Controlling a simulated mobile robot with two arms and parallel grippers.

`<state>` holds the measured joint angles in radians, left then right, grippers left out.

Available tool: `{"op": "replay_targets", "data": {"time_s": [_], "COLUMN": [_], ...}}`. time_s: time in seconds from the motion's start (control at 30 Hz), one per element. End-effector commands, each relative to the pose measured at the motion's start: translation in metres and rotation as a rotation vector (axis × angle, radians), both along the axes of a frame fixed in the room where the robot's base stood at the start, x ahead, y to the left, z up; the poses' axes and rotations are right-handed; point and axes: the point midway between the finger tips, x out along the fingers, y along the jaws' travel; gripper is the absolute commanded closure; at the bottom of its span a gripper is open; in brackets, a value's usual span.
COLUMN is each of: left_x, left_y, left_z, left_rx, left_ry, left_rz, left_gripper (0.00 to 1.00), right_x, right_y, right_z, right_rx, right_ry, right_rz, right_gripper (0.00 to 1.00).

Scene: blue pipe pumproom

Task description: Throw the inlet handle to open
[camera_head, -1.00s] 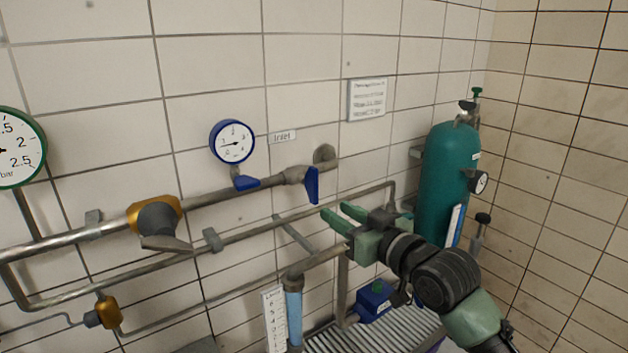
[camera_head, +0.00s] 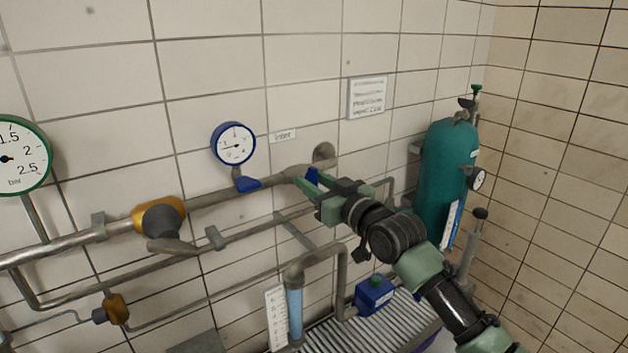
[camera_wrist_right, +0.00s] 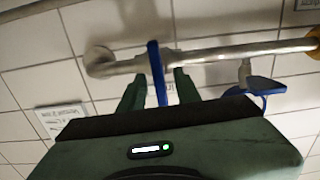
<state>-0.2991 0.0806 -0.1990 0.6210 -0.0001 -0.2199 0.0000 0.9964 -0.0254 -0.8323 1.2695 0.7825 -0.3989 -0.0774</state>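The blue inlet handle (camera_head: 312,174) hangs from the grey valve on the upper pipe, right of and below the label reading "Inlet" (camera_head: 284,135). My right gripper (camera_head: 306,182) is at the handle and hides most of it in the head view. In the right wrist view, the blue handle (camera_wrist_right: 157,72) stands across the pipe and passes between the two green fingers of my right gripper (camera_wrist_right: 159,84). The fingers are apart, with a gap showing on each side of the handle. My left gripper is not in view.
A blue-rimmed gauge (camera_head: 234,144) with a small blue lever (camera_head: 248,184) stands left of the inlet valve. A brass valve (camera_head: 159,216) sits further left. A teal cylinder (camera_head: 447,180) stands at right. A bent pipe (camera_head: 318,258) and blue box (camera_head: 375,294) lie below my arm.

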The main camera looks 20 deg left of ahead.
Motion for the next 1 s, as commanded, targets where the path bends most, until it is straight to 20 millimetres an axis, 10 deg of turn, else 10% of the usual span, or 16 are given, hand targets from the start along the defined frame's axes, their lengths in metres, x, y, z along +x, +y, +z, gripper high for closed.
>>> {"op": "replay_targets", "data": {"time_s": [0.13, 0.27, 1.0], "left_x": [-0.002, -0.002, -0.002], "left_y": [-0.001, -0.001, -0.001], "left_z": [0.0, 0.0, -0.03], "left_rx": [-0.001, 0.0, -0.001], "left_ry": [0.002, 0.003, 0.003], "left_rz": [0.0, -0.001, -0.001], "left_gripper": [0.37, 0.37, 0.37], "right_x": [0.0, 0.0, -0.002], "right_y": [0.0, 0.0, 0.001], "right_z": [0.0, 0.0, -0.003], "right_rx": [0.0, 0.0, -0.159], "right_ry": [0.0, 0.0, -0.203], "right_rz": [0.0, 0.0, 0.0], "right_gripper": [0.67, 1.0, 1.0]}}
